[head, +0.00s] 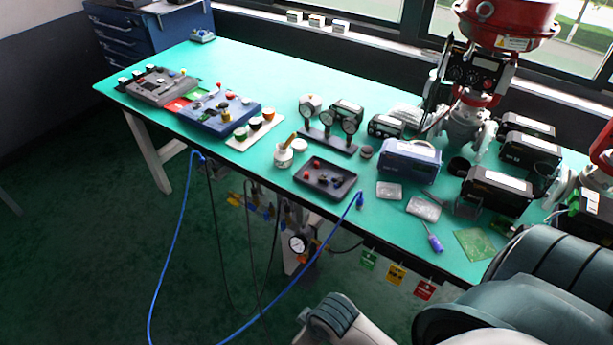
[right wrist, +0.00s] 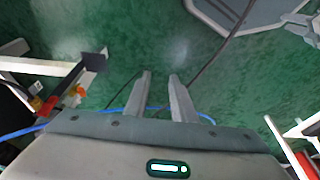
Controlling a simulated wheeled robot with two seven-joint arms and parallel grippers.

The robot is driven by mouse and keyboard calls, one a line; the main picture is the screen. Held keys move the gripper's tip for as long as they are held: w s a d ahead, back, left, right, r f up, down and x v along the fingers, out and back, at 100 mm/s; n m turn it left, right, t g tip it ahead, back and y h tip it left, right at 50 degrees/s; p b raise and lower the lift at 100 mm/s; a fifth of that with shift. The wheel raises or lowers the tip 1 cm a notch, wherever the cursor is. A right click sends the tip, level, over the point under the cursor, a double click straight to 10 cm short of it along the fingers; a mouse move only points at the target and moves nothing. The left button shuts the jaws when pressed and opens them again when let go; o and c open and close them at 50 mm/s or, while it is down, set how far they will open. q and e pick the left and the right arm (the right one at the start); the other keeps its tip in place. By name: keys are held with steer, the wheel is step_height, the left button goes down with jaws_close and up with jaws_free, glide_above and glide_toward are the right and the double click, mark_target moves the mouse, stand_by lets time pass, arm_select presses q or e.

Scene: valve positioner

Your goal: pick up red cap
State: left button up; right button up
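Several small red parts could be the red cap, and I cannot tell which one is meant. One red piece (head: 308,175) lies in the dark tray (head: 318,190) near the front edge of the table. A red-topped piece (head: 268,113) stands on a cream plate (head: 238,143), and another red knob (head: 231,95) is on the blue unit (head: 208,121). My right gripper (right wrist: 160,76) shows its two fingers apart, with only green floor between and beyond them. It is empty and away from the tabletop. My left gripper is in neither view.
The green table (head: 285,75) holds gauges on a stand (head: 328,141), a white pot with a brush (head: 283,157), a blue-grey box (head: 411,160) and a large red-topped valve (head: 470,120). A blue hose (head: 176,245) hangs in front.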

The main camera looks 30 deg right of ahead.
steer(key=w+a+r+n+g, duration=0.1)
steer(key=w+a+r+n, duration=0.3)
steer(key=w, duration=0.5)
steer(key=w+a+r+n, duration=0.2)
steer(key=w+r+n, duration=0.35)
steer(key=w, duration=0.35)
steer(key=w+d+r+n+g+h, duration=0.2)
steer(key=w+d+r+n+h, duration=0.2)
steer(key=w+d+r, duration=1.4)
steer(key=d+r+h, duration=0.1)
steer(key=d+h, duration=0.2)
steer(key=shift+r, duration=0.15)
